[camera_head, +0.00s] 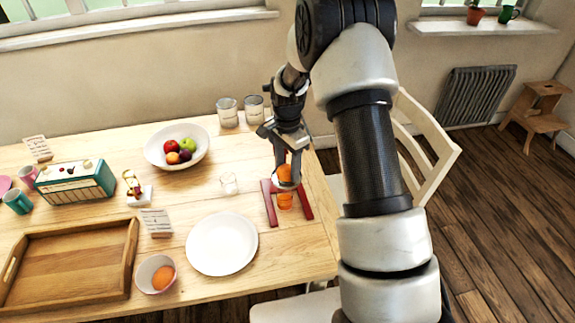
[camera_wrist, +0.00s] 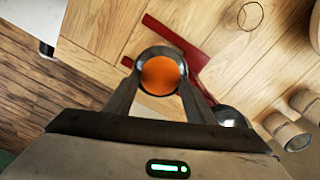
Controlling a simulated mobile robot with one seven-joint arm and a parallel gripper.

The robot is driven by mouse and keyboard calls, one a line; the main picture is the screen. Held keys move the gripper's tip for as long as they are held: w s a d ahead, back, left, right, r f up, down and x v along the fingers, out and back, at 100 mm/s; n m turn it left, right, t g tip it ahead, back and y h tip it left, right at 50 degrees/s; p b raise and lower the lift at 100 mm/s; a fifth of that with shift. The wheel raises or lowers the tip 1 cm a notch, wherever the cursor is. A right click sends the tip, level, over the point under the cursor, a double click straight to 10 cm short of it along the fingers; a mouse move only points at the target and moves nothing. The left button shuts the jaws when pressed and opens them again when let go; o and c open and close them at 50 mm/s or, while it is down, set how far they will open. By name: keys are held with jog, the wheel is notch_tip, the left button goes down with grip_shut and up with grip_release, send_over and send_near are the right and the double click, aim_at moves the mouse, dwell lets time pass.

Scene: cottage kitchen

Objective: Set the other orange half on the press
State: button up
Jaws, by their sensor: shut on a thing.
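My gripper (camera_head: 286,168) is over the red-framed press (camera_head: 269,203) near the table's right end. It is shut on an orange half (camera_head: 285,173), which also shows between the fingertips in the wrist view (camera_wrist: 160,75). A round grey rim surrounds the fruit there; I cannot tell whether the half rests on the press. The red frame shows beyond it in the wrist view (camera_wrist: 180,40). Something orange (camera_head: 285,201), perhaps juice in a glass, stands low within the frame. A small pinkish bowl (camera_head: 146,270) at the front holds more orange fruit (camera_head: 163,277).
A white plate (camera_head: 222,244) lies left of the press, with a small clear glass (camera_head: 229,183) behind it. A fruit bowl (camera_head: 155,149) and two jars (camera_head: 228,112) stand at the back. A wooden tray (camera_head: 60,300) and a radio (camera_head: 75,182) are left. A chair (camera_head: 433,155) is right.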

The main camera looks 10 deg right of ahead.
aim_at(287, 167)
jog(key=shift+f+b, duration=0.45)
dwell(0.5)
jog(key=o, duration=0.4)
jog(key=shift+r, duration=0.1)
jog(key=shift+w+r+p, duration=0.15)
jog(key=shift+r+p, duration=0.15)
jog(key=shift+r, duration=0.1)
jog(key=shift+r+p, duration=2.9)
jog(key=shift+r, duration=2.15)
